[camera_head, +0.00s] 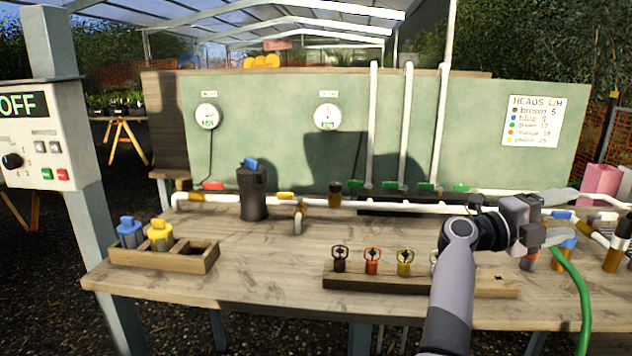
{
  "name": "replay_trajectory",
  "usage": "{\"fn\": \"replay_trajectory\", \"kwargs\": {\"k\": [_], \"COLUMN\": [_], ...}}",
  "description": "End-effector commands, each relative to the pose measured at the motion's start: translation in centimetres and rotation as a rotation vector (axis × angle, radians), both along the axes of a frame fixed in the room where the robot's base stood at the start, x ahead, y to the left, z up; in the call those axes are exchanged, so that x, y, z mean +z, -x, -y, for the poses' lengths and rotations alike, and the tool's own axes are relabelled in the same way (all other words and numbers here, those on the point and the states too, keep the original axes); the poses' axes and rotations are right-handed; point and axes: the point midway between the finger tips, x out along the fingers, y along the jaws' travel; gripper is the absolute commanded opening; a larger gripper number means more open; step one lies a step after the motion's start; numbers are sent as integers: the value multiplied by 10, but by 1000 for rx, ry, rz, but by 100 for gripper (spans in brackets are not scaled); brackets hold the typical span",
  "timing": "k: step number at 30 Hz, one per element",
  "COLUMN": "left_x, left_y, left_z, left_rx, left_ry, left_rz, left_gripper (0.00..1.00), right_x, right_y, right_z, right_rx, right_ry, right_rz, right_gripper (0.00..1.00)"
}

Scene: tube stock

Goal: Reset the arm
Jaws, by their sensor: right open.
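My right arm (456,290) rises from the bottom edge, right of the middle. Its gripper (545,222) is open and points right, above the right part of the wooden table (250,287). I see nothing held between its fingers. The arm and wrist hide part of the head rack and the pipework behind. My left gripper is not in view.
A green hose (584,290) hangs at right. A wooden tray (165,258) holds blue and yellow pieces. A black canister (252,192) stands by white pipes (390,207). The table's middle front is clear.

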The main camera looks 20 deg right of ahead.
Motion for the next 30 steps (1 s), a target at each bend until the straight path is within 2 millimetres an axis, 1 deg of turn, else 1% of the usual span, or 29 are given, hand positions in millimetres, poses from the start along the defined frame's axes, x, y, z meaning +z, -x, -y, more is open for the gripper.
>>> {"fn": "replay_trajectory", "kwargs": {"k": [1,3,5,7,8,9,11,12,14,15,17,18,20,21,23,24,26,27,29,30], "left_x": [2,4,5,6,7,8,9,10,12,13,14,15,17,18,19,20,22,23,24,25], "left_y": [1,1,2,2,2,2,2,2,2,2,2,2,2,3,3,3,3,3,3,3], "left_z": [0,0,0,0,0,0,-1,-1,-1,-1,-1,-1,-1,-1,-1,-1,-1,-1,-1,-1], "left_rx": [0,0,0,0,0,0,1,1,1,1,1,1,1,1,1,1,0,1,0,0], "left_ry": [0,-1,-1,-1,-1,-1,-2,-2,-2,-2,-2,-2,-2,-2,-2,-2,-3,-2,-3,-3], "left_rz": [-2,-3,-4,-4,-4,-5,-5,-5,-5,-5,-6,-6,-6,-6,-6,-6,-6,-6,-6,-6], "left_gripper": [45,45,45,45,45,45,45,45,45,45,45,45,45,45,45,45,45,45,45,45], "right_x": [5,12,14,10,6,0,-14,-25,-47,-63,-91,-111,-143,-165,-199,-222,-255,-277,-305,-321], "right_y": [-6,-19,-32,-49,-56,-66,-79,-87,-96,-101,-104,-105,-100,-95,-83,-71,-50,-34,-8,10], "right_z": [-6,-18,-33,-53,-63,-77,-99,-115,-140,-157,-183,-200,-226,-243,-268,-285,-308,-322,-341,-352], "right_rx": [50,131,209,307,353,413,510,575,677,747,851,923,1030,1102,1210,1282,1387,1455,1548,1603], "right_ry": [92,214,311,412,452,502,567,608,660,690,727,746,768,777,785,784,776,767,749,734], "right_rz": [-79,-183,-278,-390,-438,-505,-605,-673,-776,-844,-949,-1020,-1124,-1196,-1301,-1371,-1475,-1546,-1641,-1700], "right_gripper": [69,69,69,69,69,69,69,69,69,69,69,69,69,69,69,69,69,69,69,69]}}
